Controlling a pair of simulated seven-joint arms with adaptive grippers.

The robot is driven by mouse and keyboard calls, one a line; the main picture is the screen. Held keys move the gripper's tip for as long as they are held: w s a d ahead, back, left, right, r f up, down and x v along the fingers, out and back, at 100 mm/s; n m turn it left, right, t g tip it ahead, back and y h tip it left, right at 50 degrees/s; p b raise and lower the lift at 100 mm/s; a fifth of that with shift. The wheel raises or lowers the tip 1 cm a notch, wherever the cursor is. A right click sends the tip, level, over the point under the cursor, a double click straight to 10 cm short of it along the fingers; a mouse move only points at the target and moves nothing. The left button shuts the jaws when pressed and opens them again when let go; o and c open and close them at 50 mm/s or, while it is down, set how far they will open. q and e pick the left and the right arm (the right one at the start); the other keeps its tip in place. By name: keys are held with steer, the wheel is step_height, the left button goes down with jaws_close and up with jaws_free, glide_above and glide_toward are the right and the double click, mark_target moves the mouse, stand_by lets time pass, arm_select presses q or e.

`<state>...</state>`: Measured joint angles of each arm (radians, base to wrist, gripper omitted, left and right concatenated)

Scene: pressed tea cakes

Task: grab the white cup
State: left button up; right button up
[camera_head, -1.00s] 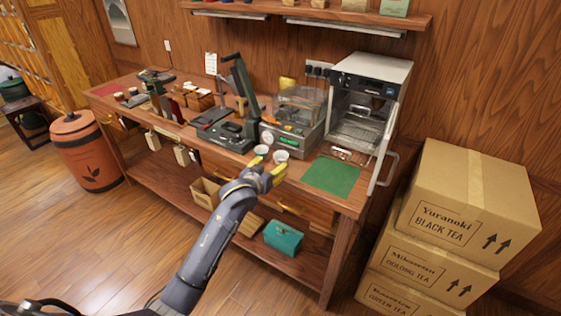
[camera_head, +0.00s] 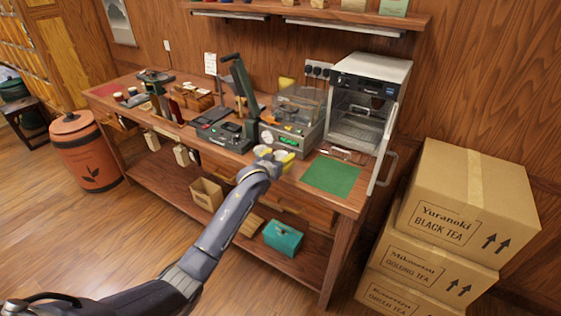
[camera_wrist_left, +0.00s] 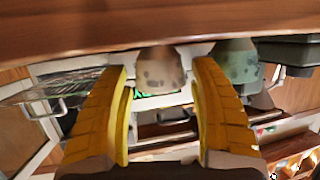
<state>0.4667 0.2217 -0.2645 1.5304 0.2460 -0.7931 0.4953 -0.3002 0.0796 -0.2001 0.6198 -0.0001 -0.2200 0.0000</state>
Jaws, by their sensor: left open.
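Two small cups stand side by side near the front edge of the workbench. In the head view both look pale, and my left gripper (camera_head: 275,159) partly hides them. In the left wrist view, which shows the scene upside down, a whitish cup (camera_wrist_left: 160,70) with dark specks sits between the two yellow fingers, near their tips. Gaps show between it and the fingers. A greenish cup (camera_wrist_left: 237,60) stands beside it, behind the other finger's tip. My left gripper is open. My right gripper is not in view.
A green mat (camera_head: 331,176) lies to the right of the cups. Stacked tea boxes (camera_head: 446,205) stand on the floor at far right.

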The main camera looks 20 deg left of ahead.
arm_select(q)
steer(key=shift+w+f, duration=0.15)
steer(key=shift+w, duration=0.35)
steer(key=shift+c, duration=0.4)
steer(key=c, duration=1)
